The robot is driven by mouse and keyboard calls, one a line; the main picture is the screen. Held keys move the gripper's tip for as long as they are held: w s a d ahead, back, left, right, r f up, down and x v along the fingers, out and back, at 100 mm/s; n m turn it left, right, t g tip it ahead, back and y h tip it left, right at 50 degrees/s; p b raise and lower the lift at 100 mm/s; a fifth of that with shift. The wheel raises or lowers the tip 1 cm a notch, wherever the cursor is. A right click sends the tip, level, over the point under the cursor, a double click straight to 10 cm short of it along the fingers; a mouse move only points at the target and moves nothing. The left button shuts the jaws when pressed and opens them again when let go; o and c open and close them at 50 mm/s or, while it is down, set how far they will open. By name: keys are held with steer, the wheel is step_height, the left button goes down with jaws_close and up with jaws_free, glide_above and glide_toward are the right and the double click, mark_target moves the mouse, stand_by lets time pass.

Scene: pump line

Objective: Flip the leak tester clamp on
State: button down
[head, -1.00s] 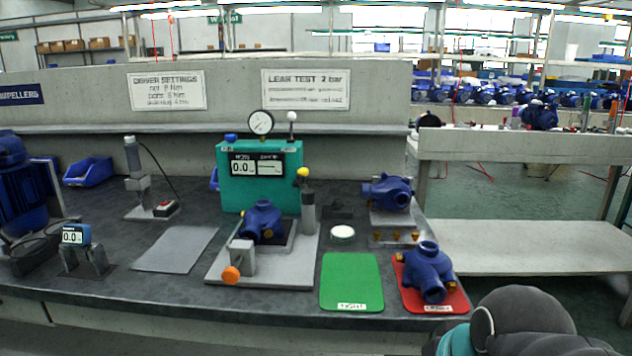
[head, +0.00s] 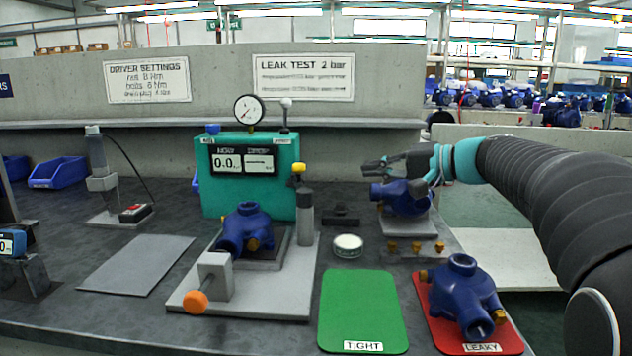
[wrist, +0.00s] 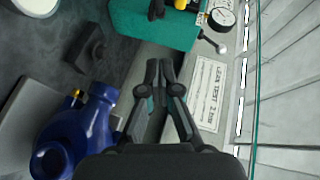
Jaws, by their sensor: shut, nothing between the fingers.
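The leak tester is a teal box (head: 300,155) with a round gauge (head: 249,110) and a display. On its grey base plate (head: 290,303) sits a blue pump housing (head: 246,226). A grey clamp block (head: 216,276) with an orange ball handle (head: 195,302) stands at the plate's front left, the handle low and pointing to the front. My gripper (head: 368,168) is shut and empty, in the air right of the tester. The wrist view shows its closed fingers (wrist: 160,75) and part of the teal box.
A green TIGHT mat (head: 362,305) is bare. A red LEAKY mat (head: 440,335) holds a blue housing (head: 462,295). Another housing (head: 400,197) sits on a stand below my gripper. A round white-topped tin (head: 348,246) and a black block (head: 341,217) lie between.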

mark_target(297, 178)
steer(key=shift+a, duration=0.1)
steer(key=s+a+x, duration=0.1)
steer(key=s+x, duration=0.1)
steer(key=x, duration=1)
steer(key=shift+a+f, duration=0.4)
steer(key=shift+a, duration=0.05)
